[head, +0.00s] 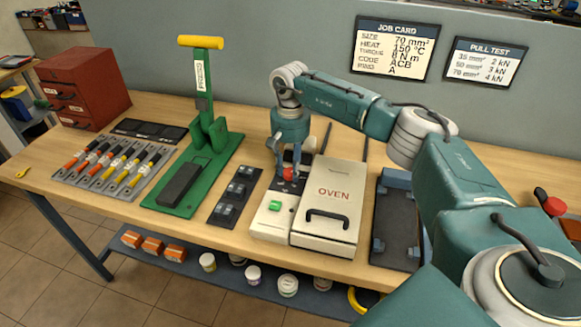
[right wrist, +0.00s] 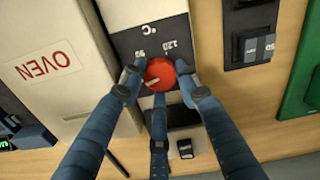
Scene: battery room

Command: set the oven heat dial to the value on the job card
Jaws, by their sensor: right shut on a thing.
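The oven (head: 337,178) is a white box with a front handle, standing on the bench; its lettered lid also shows in the right wrist view (right wrist: 48,92). Its red heat dial (head: 289,174) sits on a dark panel left of the lid. My right gripper (head: 288,171) reaches down from above and its fingers are shut around the dial (right wrist: 160,74). In the right wrist view a pale pointer mark shows on the dial, and the labels 90 and 120 are readable; fingers hide the rest of the scale. The job card (head: 394,48) on the wall reads heat 150 °C. My left gripper is out of view.
A green button (head: 274,206) sits on the oven's control side. A green press (head: 196,165) and a dark tray (head: 235,196) stand to the left. A dark frame (head: 397,222) lies right of the oven. A pull test card (head: 484,62) hangs beside the job card.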

